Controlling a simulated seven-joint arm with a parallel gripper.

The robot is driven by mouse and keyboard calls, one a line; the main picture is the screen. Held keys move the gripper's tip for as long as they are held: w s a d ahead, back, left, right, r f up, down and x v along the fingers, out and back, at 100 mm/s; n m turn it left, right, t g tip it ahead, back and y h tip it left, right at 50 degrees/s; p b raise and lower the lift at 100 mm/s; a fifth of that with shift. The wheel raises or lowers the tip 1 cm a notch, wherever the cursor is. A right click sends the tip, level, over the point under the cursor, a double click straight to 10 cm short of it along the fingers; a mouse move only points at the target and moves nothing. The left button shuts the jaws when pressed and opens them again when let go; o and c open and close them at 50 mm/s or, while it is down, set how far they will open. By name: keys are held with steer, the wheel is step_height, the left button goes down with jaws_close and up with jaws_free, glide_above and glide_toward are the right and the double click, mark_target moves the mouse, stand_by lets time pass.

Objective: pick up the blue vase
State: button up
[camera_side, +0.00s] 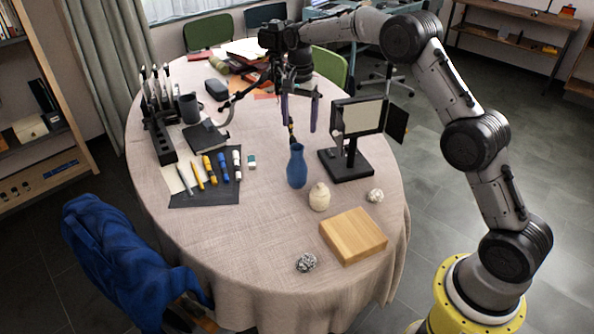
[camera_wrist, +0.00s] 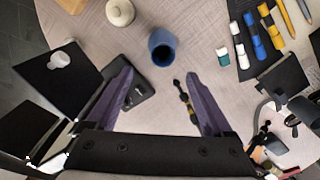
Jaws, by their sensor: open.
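The blue vase (camera_side: 297,167) stands upright on the round cloth-covered table (camera_side: 255,270) in the side view. In the wrist view the vase (camera_wrist: 162,46) shows its dark open mouth, beyond the fingertips and roughly between their lines. My gripper (camera_side: 299,112) is open and empty, with its two purple fingers pointing down above the table, behind the vase and apart from it. In the wrist view my gripper (camera_wrist: 160,80) shows both fingers spread wide. Nothing is between the fingertips.
A small cream jar (camera_side: 319,198) stands just right of the vase. A black stand with a panel (camera_side: 357,118) is close on the right. A wooden block (camera_side: 353,236) lies in front. Markers on a dark mat (camera_side: 205,190) lie left. Bare cloth lies in front of the vase.

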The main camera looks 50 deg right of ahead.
mark_target(297, 152)
steer(key=shift+w+a+f, duration=0.1)
steer(key=shift+a+f, duration=0.05)
steer(key=shift+f, duration=2.55)
steer(key=shift+w+a+f, duration=0.1)
steer(key=shift+a+f, duration=0.05)
steer(key=shift+f, duration=2.5)
jaws_close()
steer(key=shift+r, duration=0.1)
